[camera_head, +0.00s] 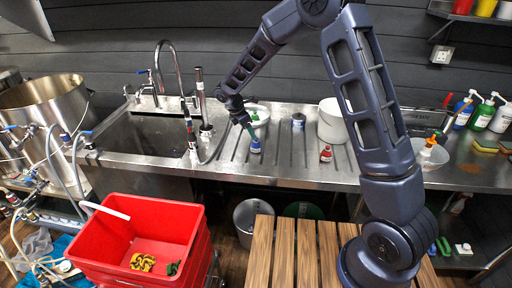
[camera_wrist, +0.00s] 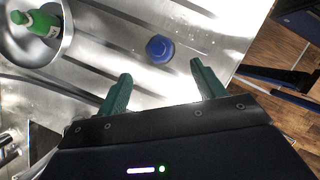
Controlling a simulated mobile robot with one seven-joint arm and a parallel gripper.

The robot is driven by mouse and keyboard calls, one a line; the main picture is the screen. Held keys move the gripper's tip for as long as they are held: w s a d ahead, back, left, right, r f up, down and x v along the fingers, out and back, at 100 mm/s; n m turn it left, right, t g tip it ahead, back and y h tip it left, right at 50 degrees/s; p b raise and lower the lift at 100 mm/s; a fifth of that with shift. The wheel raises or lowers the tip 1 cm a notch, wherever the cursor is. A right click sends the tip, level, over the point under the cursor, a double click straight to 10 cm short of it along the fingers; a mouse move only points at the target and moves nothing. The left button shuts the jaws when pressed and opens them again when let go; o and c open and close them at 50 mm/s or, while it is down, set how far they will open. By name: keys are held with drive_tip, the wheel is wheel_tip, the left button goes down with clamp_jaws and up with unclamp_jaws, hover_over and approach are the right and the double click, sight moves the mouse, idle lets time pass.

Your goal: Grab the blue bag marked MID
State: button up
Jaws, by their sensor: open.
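A small blue bag (camera_head: 255,147) with a pale label stands on the steel drainboard; I cannot read its marking. In the wrist view the blue bag (camera_wrist: 160,49) shows from above as a rounded blue shape just beyond the fingertips, roughly centred between them. My gripper (camera_head: 246,126) is above and slightly left of it in the head view. In the wrist view my gripper (camera_wrist: 160,72) has its two green fingers wide apart with nothing between them. A similar small red bag (camera_head: 326,154) stands to the right.
A round bowl (camera_wrist: 28,32) holding a green-capped bottle (camera_wrist: 40,23) lies close by. A blue-labelled container (camera_head: 298,121) and a white bucket (camera_head: 332,122) stand behind. The sink (camera_head: 150,133) is left, a red crate (camera_head: 135,240) in front. Grooved drainboard around the bag is clear.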

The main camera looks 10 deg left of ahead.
sight(256, 145)
drive_tip(key=x, duration=1.1)
drive_tip(key=shift+a, duration=0.1)
drive_tip(key=shift+c, duration=0.5)
drive_tip(key=c, duration=0.9)
